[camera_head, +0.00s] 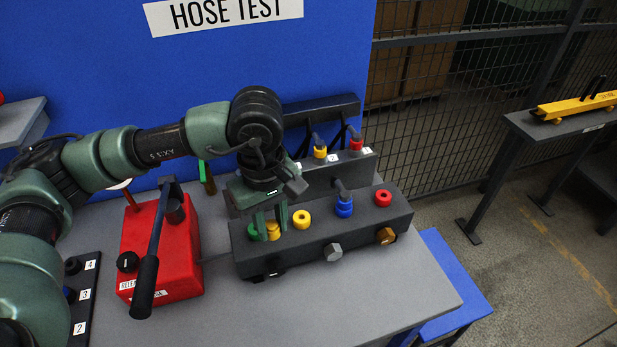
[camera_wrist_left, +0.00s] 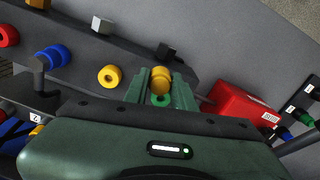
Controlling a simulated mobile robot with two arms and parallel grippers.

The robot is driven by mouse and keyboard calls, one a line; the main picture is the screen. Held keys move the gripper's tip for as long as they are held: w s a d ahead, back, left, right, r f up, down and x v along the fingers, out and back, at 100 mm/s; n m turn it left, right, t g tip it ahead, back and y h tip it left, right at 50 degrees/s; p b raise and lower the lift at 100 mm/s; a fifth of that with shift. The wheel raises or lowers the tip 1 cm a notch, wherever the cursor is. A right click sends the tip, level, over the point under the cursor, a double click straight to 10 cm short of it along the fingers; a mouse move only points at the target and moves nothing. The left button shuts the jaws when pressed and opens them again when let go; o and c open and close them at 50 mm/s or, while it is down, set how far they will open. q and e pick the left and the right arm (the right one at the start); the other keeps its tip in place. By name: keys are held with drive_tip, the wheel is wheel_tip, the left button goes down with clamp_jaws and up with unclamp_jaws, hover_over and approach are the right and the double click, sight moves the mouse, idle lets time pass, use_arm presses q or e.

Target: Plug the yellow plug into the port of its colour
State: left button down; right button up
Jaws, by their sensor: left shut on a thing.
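The yellow plug (camera_head: 273,231) is between the fingers of my left gripper (camera_head: 270,222), which is shut on it above the left end of the dark port block (camera_head: 365,227). In the left wrist view the plug (camera_wrist_left: 160,78) shows between the green fingers (camera_wrist_left: 160,88). The green port (camera_head: 252,231) is beside and partly behind the gripper; it also shows near the fingers in the wrist view (camera_wrist_left: 160,100). The empty yellow port (camera_head: 301,219) is just right of the gripper. Whether the plug touches the block is unclear. My right gripper is out of view.
A blue plug (camera_head: 344,208) stands in the block, left of the open red port (camera_head: 382,198). Behind, a rack holds another yellow piece (camera_head: 320,152) and a red one (camera_head: 355,143). A red box (camera_head: 180,250) with a black lever is at left. The front tabletop is clear.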

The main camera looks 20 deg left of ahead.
use_arm(q)
drive_tip(key=w+d+n, duration=0.1)
drive_tip(key=w+n, duration=0.3)
drive_tip(key=n, duration=0.8)
drive_tip(key=w+d+r+n+b, duration=0.1)
drive_tip(key=w+n, duration=0.4)
drive_tip(key=n, duration=0.7)
drive_tip(key=shift+d+r, duration=0.25)
drive_tip(key=shift+d, duration=0.15)
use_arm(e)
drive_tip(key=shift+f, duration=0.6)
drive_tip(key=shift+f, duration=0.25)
use_arm(q)
drive_tip(key=shift+b, duration=0.3)
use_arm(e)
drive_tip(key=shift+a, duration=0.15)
use_arm(q)
drive_tip(key=shift+f+b, duration=1.35)
drive_tip(key=shift+f, duration=0.1)
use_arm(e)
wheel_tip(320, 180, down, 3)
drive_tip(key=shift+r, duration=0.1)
use_arm(q)
drive_tip(key=shift+f, duration=0.15)
